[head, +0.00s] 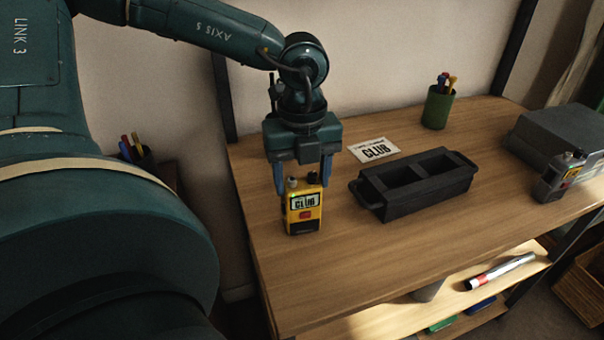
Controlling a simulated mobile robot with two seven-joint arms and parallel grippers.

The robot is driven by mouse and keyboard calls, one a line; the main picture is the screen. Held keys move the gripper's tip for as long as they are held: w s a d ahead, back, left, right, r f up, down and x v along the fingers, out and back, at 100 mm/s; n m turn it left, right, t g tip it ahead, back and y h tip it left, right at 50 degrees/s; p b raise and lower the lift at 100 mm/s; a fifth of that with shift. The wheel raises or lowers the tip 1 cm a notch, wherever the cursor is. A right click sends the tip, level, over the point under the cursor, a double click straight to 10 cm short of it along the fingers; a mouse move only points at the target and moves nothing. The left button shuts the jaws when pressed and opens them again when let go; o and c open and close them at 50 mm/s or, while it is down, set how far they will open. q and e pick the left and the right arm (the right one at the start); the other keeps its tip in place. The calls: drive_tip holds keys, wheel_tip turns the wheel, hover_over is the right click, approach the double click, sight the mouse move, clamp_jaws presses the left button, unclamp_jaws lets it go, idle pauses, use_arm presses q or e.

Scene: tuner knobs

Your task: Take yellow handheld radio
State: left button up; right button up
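The yellow handheld radio (304,214) stands upright near the left end of the wooden table. It has a dark base, a red button, a display reading "CLUB", two knobs and an antenna on top. My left gripper (303,188) points down over it, with one blue finger on each side of its upper part. The fingers look spread, with no clear grip on the radio. Its far side is hidden. My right gripper is out of view. A white card (373,149) reading "CLUB" lies on the table behind and to the right.
A black two-compartment holder with handles (428,204) stands right of the radio. A dark grey radio (553,184) stands by a grey box (560,132) at the right. A green pen cup (437,108) is at the back. The table (330,275) is clear in front.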

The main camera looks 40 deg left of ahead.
use_arm(q)
drive_tip(key=c, duration=1)
drive_tip(key=shift+r, duration=0.1)
